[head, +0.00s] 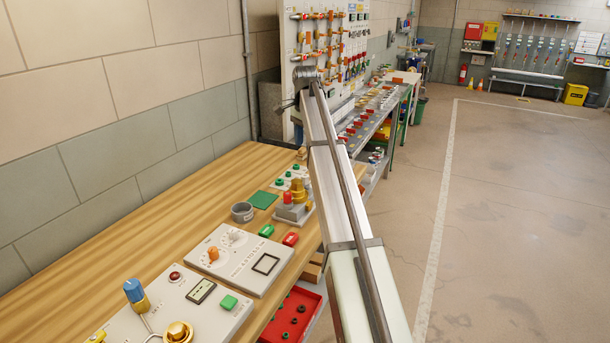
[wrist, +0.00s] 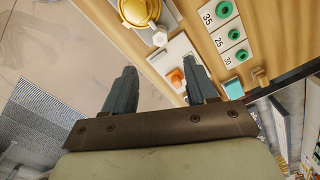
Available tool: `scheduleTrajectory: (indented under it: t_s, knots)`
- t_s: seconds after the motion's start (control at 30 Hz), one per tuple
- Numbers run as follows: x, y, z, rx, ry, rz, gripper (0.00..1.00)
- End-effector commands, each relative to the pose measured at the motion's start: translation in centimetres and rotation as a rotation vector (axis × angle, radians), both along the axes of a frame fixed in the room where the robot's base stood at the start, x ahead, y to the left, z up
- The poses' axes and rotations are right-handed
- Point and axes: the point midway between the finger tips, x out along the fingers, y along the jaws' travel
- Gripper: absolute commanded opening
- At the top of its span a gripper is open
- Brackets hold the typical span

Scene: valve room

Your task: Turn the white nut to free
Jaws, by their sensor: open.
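A small white hex piece (wrist: 160,38), which looks like the white nut, shows in the wrist view beside a gold round fitting (wrist: 140,10). A white plate (wrist: 172,54) with an orange knob (wrist: 176,76) lies just below it in the picture. My gripper (wrist: 160,66) is open and empty, its two dark fingers apart. The nut and the orange knob appear between and beyond the fingertips; I cannot tell the gap in depth. In the head view my arm covers part of the bench, and I cannot make out the nut there.
White plates with green rings (wrist: 232,34) and a teal block (wrist: 232,87) lie right of the fingers. In the head view the wooden bench (head: 150,210) holds a dial panel (head: 228,278), a grey ring (head: 242,212) and a green mat (head: 263,199). Open floor lies to the right.

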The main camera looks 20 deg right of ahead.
Motion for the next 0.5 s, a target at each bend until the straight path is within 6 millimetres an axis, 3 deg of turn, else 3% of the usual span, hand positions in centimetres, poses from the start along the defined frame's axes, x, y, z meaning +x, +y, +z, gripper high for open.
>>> scheduleTrajectory:
  t_s: [0.5]
  knots:
    - [-0.1, 0.0, -8.9, 0.001, 0.0, -0.001, 0.57]
